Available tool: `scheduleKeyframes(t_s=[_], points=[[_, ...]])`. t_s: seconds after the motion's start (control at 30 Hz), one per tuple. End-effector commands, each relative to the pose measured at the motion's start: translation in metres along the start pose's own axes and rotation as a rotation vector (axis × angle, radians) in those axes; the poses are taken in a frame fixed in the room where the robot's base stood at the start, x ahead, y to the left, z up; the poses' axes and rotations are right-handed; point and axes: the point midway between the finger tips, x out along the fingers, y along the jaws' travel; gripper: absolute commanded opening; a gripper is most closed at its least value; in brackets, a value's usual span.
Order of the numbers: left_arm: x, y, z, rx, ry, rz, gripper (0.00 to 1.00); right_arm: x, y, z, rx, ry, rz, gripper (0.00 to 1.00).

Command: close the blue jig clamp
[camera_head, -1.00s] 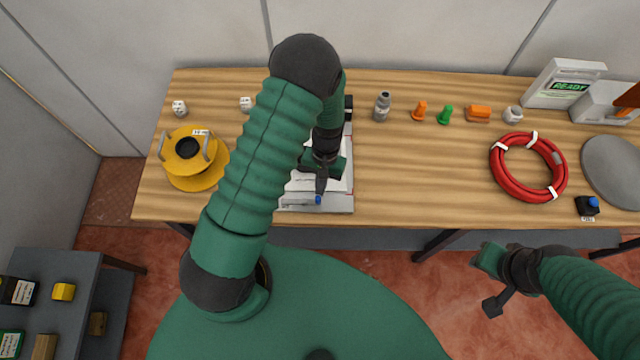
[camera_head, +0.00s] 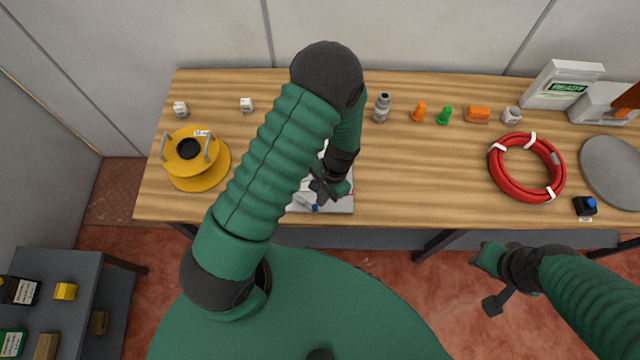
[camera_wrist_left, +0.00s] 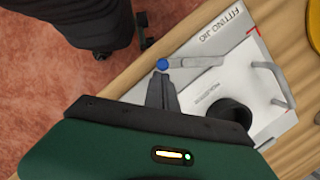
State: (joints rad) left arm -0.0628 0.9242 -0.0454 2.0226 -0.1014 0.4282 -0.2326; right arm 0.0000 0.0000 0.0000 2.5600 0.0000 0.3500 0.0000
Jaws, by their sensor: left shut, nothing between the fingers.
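The clamp is a grey lever with a blue knob on the white fitting jig (camera_head: 342,204). Its blue knob (camera_head: 314,208) shows at the jig's front edge in the head view. In the left wrist view the lever (camera_wrist_left: 197,62) lies across the jig's edge, with the knob (camera_wrist_left: 162,64) at its end. My left gripper (camera_head: 314,190) is shut and empty, right beside the knob; its fingertips (camera_wrist_left: 161,77) show just below it. I cannot tell whether they touch. My arm hides much of the jig. My right gripper (camera_head: 484,283) hangs in front of the table, its jaws unclear.
A yellow spool (camera_head: 190,158) stands left of the jig. A grey fitting (camera_head: 382,108), orange and green pegs and a red hose coil (camera_head: 527,167) lie to the right. The table between jig and coil is clear.

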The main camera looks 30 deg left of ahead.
Motion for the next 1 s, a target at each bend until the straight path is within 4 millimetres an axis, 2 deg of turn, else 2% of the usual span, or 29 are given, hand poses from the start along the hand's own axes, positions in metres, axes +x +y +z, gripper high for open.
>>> scheduleKeyframes(t_s=[0.7,0.9,1.0], points=[[0.007,0.015,0.028,0.639,-0.002,-0.159,0.0,-0.006,0.0,-0.002,0.0,0.0,0.0,0.33],[0.007,0.015,0.03,0.758,-0.002,-0.19,0.0,-0.007,0.0,-0.002,0.0,0.0,0.0,0.33],[0.007,0.015,0.03,0.753,-0.001,-0.188,0.0,-0.007,0.0,-0.002,0.0,0.0,0.0,0.33]])
